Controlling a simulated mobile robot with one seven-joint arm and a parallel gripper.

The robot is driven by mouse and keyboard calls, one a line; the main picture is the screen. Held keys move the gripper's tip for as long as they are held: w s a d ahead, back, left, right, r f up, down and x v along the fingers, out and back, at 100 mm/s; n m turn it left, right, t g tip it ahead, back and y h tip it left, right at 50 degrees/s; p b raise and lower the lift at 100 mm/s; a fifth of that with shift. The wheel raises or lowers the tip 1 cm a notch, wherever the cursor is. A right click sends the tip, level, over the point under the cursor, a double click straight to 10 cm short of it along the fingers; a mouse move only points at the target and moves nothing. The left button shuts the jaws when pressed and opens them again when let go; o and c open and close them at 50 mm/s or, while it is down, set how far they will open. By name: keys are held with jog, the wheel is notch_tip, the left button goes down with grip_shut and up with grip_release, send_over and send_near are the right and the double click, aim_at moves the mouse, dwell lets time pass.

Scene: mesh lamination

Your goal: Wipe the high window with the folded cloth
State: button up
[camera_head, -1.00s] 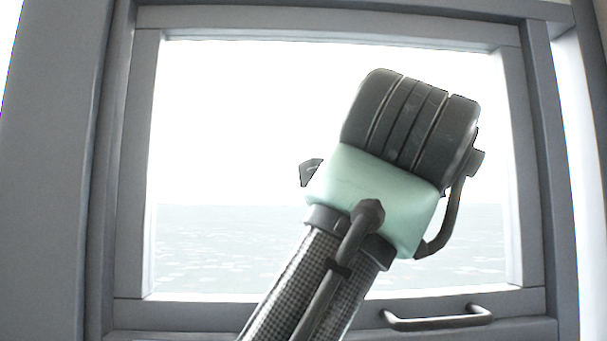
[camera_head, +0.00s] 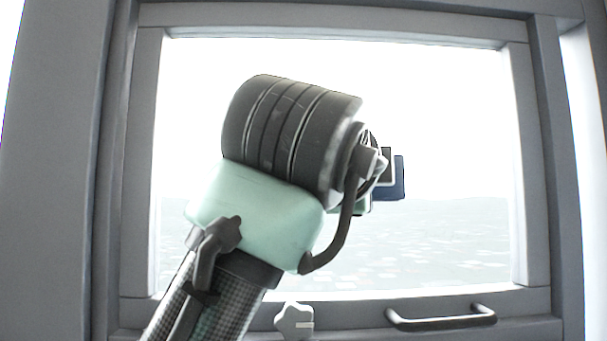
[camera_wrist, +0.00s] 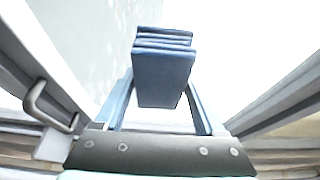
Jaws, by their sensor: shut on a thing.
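The high window (camera_head: 440,120) is a bright pane in a grey frame, with sea and sky behind it. The folded cloth (camera_wrist: 163,75) is a dark blue layered block in the wrist view, held between the two fingers of my gripper (camera_wrist: 163,95). In the head view a part of the blue cloth (camera_head: 398,178) shows to the right of my wrist, in front of the pane. My arm hides most of the gripper there. I cannot tell whether the cloth touches the glass.
A grey handle (camera_head: 440,317) sticks out from the lower right of the window frame; it also shows at the left of the wrist view (camera_wrist: 48,108). The grey frame (camera_head: 528,170) borders the pane. The pane's right side is clear of my arm.

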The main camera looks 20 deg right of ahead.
jog(key=a, duration=0.1)
jog(key=w+a, duration=0.1)
jog(key=a, duration=0.1)
jog(key=a+p, duration=0.1)
jog(key=a, duration=0.1)
jog(key=shift+w, duration=0.25)
jog(key=shift+s, duration=0.15)
jog(key=shift+s+a+b, duration=0.25)
jog(key=shift+s+b, duration=0.1)
jog(key=shift+s, duration=0.55)
jog(key=shift+s+a+b, duration=0.2)
jog(key=shift+s+b, duration=0.2)
jog(key=shift+s, duration=0.5)
jog(key=shift+s+a+b, duration=0.25)
jog(key=shift+s+b, duration=0.1)
jog(key=shift+s, duration=0.55)
jog(key=shift+s, duration=0.1)
jog(key=s, duration=0.1)
jog(key=s+a, duration=0.1)
jog(key=shift+s+b, duration=0.4)
jog(key=shift+d, duration=0.1)
